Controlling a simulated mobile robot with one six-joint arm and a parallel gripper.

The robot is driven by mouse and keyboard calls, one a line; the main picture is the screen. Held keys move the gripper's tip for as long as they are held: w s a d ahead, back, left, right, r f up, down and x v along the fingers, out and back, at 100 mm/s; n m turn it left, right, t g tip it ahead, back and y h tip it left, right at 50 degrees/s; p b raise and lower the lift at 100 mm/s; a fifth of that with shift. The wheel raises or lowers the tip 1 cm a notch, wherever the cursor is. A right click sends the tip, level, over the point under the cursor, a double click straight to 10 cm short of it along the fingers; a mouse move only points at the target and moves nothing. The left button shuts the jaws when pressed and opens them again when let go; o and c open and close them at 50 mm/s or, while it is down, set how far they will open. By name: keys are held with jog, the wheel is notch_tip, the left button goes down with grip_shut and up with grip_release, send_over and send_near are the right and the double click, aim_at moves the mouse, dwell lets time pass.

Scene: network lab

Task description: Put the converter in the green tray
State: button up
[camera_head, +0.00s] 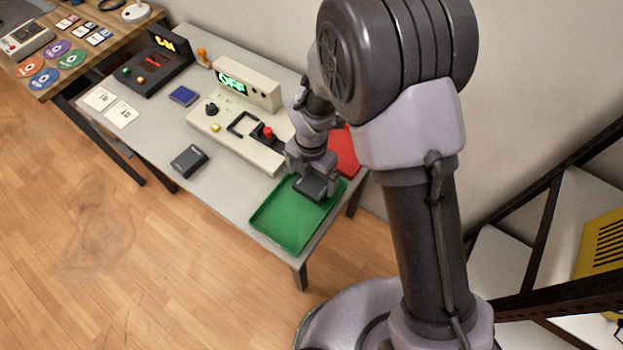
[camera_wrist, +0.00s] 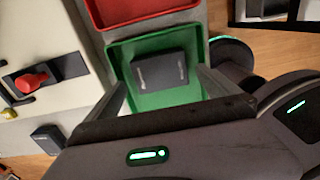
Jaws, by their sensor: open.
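A dark grey box (camera_wrist: 160,70), which looks like the converter, lies in the far part of the green tray (camera_wrist: 188,42). In the head view the box (camera_head: 314,188) is partly hidden by my gripper (camera_head: 312,178). The green tray (camera_head: 283,222) sits at the near right end of the grey table. My gripper (camera_wrist: 162,88) is open, its fingers on either side of the box, just over the tray. I cannot tell whether the fingers touch it. A similar dark box (camera_head: 188,161) lies on the table to the left; labels are too small to read.
A red tray (camera_head: 344,152) adjoins the green tray, partly behind my arm. A beige console (camera_head: 240,130) with a red-knobbed lever stands behind and left. A blue box (camera_head: 184,95), cards (camera_head: 121,114) and a black console (camera_head: 155,66) lie farther left. The tray's near part is clear.

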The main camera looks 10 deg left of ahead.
notch_tip(320, 180, up, 9)
jog(key=p, duration=0.3)
notch_tip(320, 180, up, 13)
jog(key=m+t+y, duration=0.1)
jog(key=m+t, duration=0.1)
jog(key=m, duration=0.9)
send_over(312, 185)
jog(key=d, duration=0.7)
jog(key=s+d+r+m+t, duration=0.2)
jog(key=s+d+r+m, duration=0.4)
jog(key=m, duration=0.6)
jog(key=s+d+r+m+t+y, duration=0.1)
jog(key=s+d+r+m, duration=0.4)
jog(key=m, duration=0.7)
jog(key=s, duration=0.2)
jog(key=shift+s+d+r+m+t, duration=0.4)
